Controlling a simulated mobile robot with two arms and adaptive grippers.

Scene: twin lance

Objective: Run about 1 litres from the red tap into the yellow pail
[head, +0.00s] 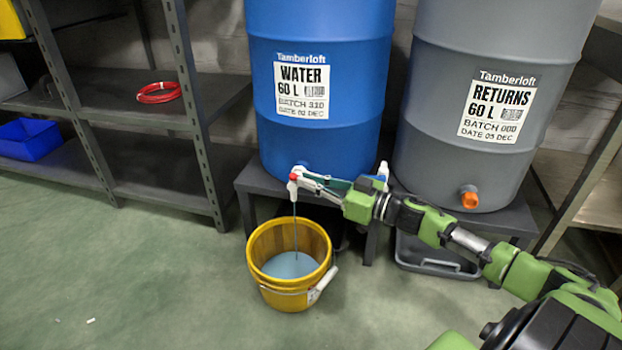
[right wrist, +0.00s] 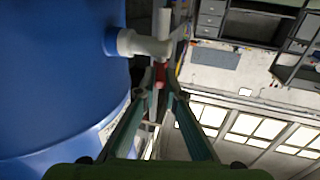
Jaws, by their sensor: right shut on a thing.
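The red tap (head: 293,185) has a white body and sits low on the front of the blue water drum (head: 318,140). A thin stream runs from it into the yellow pail (head: 262,287) on the floor below. Pale bluish liquid covers the pail's bottom; the level on its wall is hard to read. My right gripper (head: 302,177) is shut on the tap's red handle. In the right wrist view, the gripper's teal fingers (right wrist: 160,92) close on the red handle (right wrist: 160,74) beside the white tap body (right wrist: 143,44). My left gripper is not in view.
The grey returns drum (head: 430,130) has an orange outlet (head: 469,197). Both drums stand on a dark bench (head: 510,220), with a grey tray (head: 430,262) beneath.

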